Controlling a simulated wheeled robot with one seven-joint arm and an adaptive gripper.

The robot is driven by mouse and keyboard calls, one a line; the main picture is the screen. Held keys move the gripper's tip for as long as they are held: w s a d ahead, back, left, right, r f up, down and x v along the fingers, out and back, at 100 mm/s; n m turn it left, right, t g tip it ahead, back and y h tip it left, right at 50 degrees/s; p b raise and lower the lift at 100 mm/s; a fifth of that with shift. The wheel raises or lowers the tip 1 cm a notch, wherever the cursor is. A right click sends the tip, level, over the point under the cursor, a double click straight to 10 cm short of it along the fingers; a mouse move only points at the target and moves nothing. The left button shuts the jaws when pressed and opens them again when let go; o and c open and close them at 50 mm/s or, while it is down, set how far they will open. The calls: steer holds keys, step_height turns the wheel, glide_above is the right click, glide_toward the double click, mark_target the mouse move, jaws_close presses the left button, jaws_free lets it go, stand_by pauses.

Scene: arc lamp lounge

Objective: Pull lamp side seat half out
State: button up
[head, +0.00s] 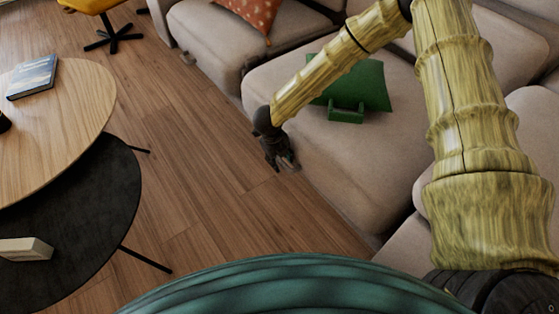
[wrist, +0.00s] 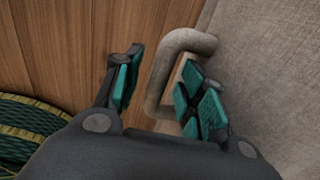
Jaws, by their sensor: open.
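A beige sofa seat (head: 350,150) stands in the middle of the head view, with a green cushion (head: 365,85) on it. My gripper (head: 280,155) is low at the seat's floor-side face. In the wrist view a beige U-shaped handle (wrist: 158,82) stands out from the seat's side (wrist: 275,70). My gripper (wrist: 160,88) is open around the handle's bar. One finger is on the floor side of the bar. The other appears to be between the bar and the seat. Contact with the bar cannot be told. No lamp is in view.
A round wooden table (head: 70,105) with a blue book (head: 33,77) and a lower black table (head: 95,215) stand at the left. A yellow chair (head: 95,5) is at the back. Bare wood floor (head: 190,160) lies between tables and sofa. Another seat (head: 215,35) adjoins behind.

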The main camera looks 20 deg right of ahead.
jaws_close()
steer(key=s+a+p, duration=0.3)
steer(key=a, duration=0.6)
steer(key=shift+a+p, duration=0.25)
steer(key=shift+p, duration=0.1)
steer(key=shift+s, duration=0.1)
jaws_free()
step_height(320, 180, up, 12)
steer(key=a, duration=0.2)
steer(key=shift+s, duration=0.45)
steer(key=shift+a+f, duration=0.1)
stand_by(0.3)
